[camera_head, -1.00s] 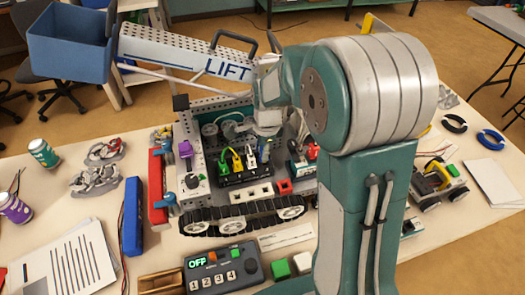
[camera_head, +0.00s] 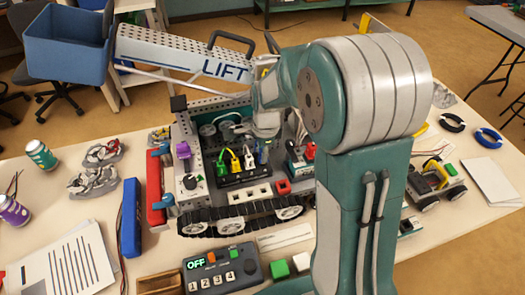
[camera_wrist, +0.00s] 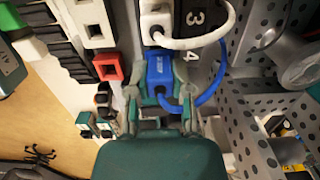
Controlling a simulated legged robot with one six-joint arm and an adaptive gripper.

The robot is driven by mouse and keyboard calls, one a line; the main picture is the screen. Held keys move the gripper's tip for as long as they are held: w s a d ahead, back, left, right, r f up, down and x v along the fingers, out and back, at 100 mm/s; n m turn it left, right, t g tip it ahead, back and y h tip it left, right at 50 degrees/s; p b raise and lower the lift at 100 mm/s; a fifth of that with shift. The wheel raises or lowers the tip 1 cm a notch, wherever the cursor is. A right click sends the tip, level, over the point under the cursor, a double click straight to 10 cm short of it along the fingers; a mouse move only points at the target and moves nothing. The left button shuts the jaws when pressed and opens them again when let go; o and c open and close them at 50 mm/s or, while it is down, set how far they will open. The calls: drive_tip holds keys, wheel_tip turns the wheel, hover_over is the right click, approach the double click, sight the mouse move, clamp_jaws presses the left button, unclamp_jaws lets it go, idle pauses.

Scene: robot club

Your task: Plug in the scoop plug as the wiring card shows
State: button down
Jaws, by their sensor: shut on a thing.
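My gripper (camera_wrist: 161,88) is shut on a blue plug (camera_wrist: 160,68) with a blue cable that loops to the right. The blue plug is beside the number 4 on the black socket strip (camera_wrist: 190,42); I cannot tell whether it is fully seated. A white plug (camera_wrist: 157,22) sits by number 3. In the head view, green (camera_head: 228,160), yellow (camera_head: 236,162) and white plugs stand in a row on the strip, and my gripper (camera_head: 264,140) is at its right end, partly hidden by my arm. I cannot tell which paper is the wiring card.
The strip sits on a tracked robot (camera_head: 240,215) with a raised LIFT arm (camera_head: 190,55). A switch box (camera_head: 223,270) reading OFF stands in front. White sockets and a red socket (camera_wrist: 106,67) lie beside the strip. A printed sheet (camera_head: 70,262) lies at the left.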

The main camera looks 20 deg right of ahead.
drive_tip(key=shift+f, duration=0.75)
idle(1.5)
drive_tip(key=shift+c, duration=2.2)
unclamp_jaws()
drive_tip(key=shift+r, duration=3)
